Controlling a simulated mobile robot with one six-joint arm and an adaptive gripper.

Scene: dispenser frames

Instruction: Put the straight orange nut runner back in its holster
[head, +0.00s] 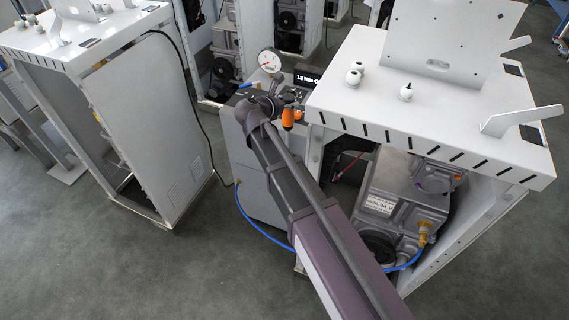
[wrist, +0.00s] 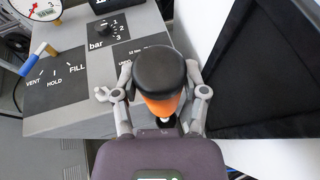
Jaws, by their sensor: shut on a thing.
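My gripper (wrist: 161,98) is shut on the orange nut runner (wrist: 162,106), with one finger on each side of it. In the wrist view the tool is seen nearly end-on, with a round black cap towards the camera and the orange body below. In the head view the nut runner (head: 289,117) shows as a small orange piece beside my gripper (head: 282,103), near the left edge of the white dispenser top. I cannot make out the holster in either view.
A grey control box (wrist: 80,95) with a gauge (head: 269,61), knob and blue-handled valve stands close left of the tool. The white slotted dispenser top (head: 430,110) is to the right. A grey pump unit (head: 400,200) and blue hose lie below.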

